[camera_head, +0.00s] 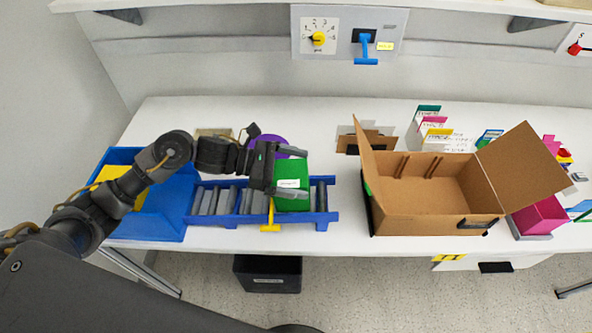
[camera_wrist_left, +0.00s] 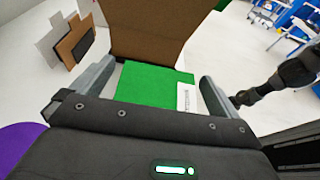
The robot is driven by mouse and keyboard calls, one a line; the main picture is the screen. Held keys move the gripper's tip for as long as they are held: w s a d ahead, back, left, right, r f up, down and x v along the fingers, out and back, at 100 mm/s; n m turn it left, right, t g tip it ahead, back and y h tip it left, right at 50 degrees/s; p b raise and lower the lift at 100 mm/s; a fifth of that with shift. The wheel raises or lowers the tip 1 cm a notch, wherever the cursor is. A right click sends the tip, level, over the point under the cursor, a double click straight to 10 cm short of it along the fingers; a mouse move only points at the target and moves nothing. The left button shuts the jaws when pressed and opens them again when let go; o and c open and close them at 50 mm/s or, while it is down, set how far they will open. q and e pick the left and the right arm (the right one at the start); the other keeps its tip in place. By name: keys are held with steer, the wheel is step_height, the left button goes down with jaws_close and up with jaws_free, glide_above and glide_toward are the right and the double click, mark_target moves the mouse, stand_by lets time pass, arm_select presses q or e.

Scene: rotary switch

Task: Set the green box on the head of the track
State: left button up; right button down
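The green box (camera_head: 292,185), with a white label, is at the right end of the blue roller track (camera_head: 327,216). Whether it rests fully on the rollers is hard to tell. My left gripper (camera_head: 290,172) reaches in from the left, with one finger on the far side of the box and one on the near side. In the left wrist view the green box (camera_wrist_left: 155,86) lies between the fingers, with a narrow gap at each side. A dark arm at the right of that view seems to be my right arm, its small end (camera_wrist_left: 242,98) unclear.
A blue bin (camera_head: 150,225) with something yellow stands at the track's left end. An open cardboard box (camera_head: 425,205) stands to the right, with clear white table between. A purple round object (camera_head: 268,142) lies behind the track. A yellow stop (camera_head: 270,220) sticks out in front.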

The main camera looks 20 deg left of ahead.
arm_select(q)
steer(key=shift+a, duration=0.2)
steer(key=b+v, duration=0.4)
steer(key=v, duration=0.6)
steer(key=shift+a, duration=0.2)
steer(key=shift+s+r, duration=0.15)
stand_by(0.5)
